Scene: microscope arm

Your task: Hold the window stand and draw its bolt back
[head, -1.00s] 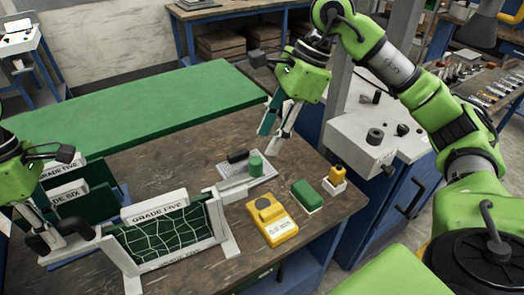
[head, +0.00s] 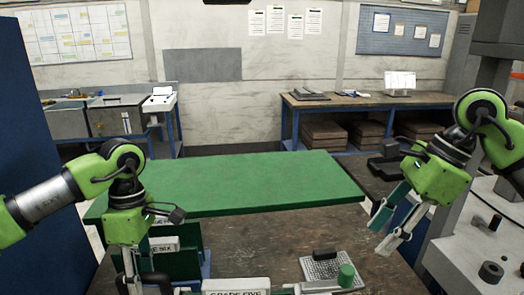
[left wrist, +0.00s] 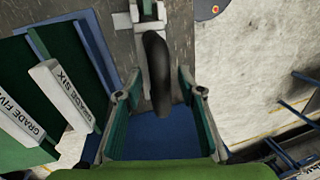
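The window stand (head: 237,286) shows only as its white top rail, marked GRADE FIVE, at the bottom edge of the head view; its pane and feet are out of frame. A black curved handle (left wrist: 157,70) reaches from a white mount in the left wrist view. My left gripper (left wrist: 160,100) is open, with one finger on each side of this handle and gaps visible. In the head view the left gripper is low at the left, its tips near the bottom edge. My right gripper (head: 384,228) is open and empty above the bench's right side. The bolt cannot be made out clearly.
A grey tray (head: 318,271) with a black piece and a green cylinder (head: 345,275) lies right of the stand. Green boards marked GRADE SIX (left wrist: 66,92) stand at the left. A grey machine (head: 465,255) stands at right.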

